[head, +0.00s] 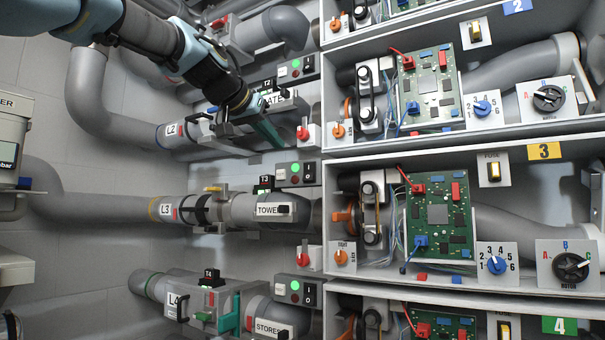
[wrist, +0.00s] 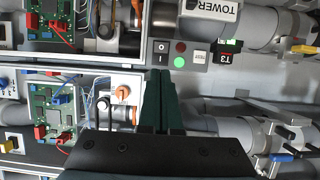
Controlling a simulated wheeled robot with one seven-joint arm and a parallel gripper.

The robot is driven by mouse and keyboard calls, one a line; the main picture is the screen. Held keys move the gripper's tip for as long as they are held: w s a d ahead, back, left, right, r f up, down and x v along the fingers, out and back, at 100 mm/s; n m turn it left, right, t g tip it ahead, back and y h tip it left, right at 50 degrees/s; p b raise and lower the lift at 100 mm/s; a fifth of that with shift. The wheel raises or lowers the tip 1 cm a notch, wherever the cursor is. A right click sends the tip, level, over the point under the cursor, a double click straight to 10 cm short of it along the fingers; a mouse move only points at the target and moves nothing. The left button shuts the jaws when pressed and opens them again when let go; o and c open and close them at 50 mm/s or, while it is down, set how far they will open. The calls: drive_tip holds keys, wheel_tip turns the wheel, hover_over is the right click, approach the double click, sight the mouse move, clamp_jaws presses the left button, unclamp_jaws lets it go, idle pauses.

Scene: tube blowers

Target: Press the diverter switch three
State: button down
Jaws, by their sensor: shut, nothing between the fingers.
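The line-three panel (head: 295,173) is a grey box beside the T3 tag, above the TOWER label. It has a green and a red light and a black O/I rocker switch (head: 309,172). The wrist view shows this panel (wrist: 180,66) upside down, with its rocker (wrist: 161,52) just beyond my fingertips. My gripper (head: 268,132) has dark green fingers, shut and empty. In the head view it is above and left of the panel. In the wrist view its fingertips (wrist: 160,74) overlap the panel's near edge in the picture. I cannot tell whether they touch it.
A red knob (head: 303,134) on a white plate is right of my gripper. The L2 pipe (head: 172,134) runs behind my arm, and the L3 pipe (head: 110,207) lies lower. Shelves with circuit boards (head: 438,215) stand on the right. An orange knob (wrist: 124,92) is beside my fingers.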

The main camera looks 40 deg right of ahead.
sight(309, 176)
drive_tip(key=p+x, duration=0.6)
drive_tip(key=x, duration=0.7)
drive_tip(key=shift+d+r+p, duration=0.1)
drive_tip(key=shift+p, duration=0.2)
drive_tip(key=shift+w+d+f, duration=0.15)
drive_tip(key=shift+d+f, duration=0.15)
drive_tip(key=shift+d, duration=0.05)
drive_tip(key=shift+f, duration=0.15)
drive_tip(key=b, duration=0.3)
drive_tip(key=shift+d+f+h, duration=0.15)
drive_tip(key=shift+f+h, duration=0.15)
drive_tip(key=shift+f, duration=0.1)
drive_tip(key=shift+r+p, duration=0.4)
drive_tip(key=shift+p, duration=0.05)
drive_tip(key=shift+r, duration=0.1)
